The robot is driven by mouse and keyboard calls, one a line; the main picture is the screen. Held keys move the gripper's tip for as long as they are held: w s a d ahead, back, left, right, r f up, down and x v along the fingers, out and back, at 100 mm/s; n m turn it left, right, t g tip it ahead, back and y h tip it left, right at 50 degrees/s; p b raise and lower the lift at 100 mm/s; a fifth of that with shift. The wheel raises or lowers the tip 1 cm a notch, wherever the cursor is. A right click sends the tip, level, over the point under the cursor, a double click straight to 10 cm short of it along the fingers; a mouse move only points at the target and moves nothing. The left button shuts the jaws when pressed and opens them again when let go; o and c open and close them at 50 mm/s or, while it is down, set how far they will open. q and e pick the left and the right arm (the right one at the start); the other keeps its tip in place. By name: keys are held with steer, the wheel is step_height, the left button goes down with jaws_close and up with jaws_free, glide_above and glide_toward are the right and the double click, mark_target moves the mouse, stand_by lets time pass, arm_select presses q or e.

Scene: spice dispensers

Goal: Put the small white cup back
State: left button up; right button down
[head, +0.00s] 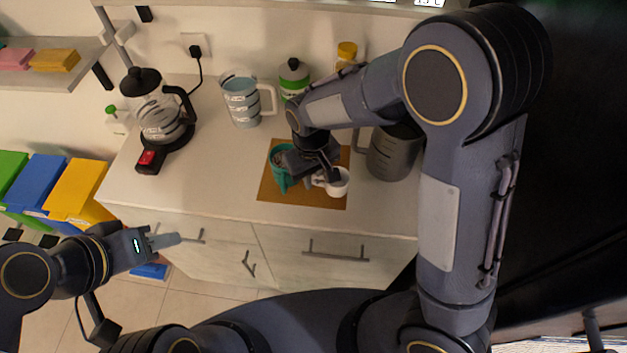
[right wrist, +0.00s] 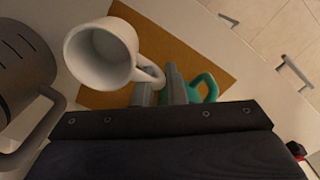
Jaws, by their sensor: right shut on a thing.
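The small white cup (head: 338,184) is at the right part of the brown mat (head: 325,201) on the counter. It also shows large in the right wrist view (right wrist: 92,62), its mouth facing left. My right gripper (head: 318,180) is shut on the cup's handle; in the right wrist view its fingers (right wrist: 160,92) are at the handle. I cannot tell whether the cup touches the mat. A teal cup (head: 281,178) stands on the mat just left of my right gripper, partly hidden by it. My left gripper (head: 170,240) is empty in front of the drawers, its finger gap unclear.
A grey pitcher (head: 393,155) stands right of the mat, close to the white cup. The counter (head: 215,165) left of the mat is clear.

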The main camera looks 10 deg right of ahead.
mark_target(313, 192)
steer(key=shift+w+d+f, duration=0.1)
steer(key=shift+w+f, duration=0.1)
steer(key=shift+f, duration=0.05)
steer(key=f, duration=0.1)
steer(key=f+p, duration=0.1)
steer(key=f, duration=0.1)
steer(key=shift+w+d, duration=0.15)
steer(key=shift+w, duration=0.15)
steer(key=shift+f, duration=0.35)
steer(key=shift+f, duration=0.1)
steer(key=shift+f, duration=0.15)
steer(key=c, duration=1.5)
jaws_free()
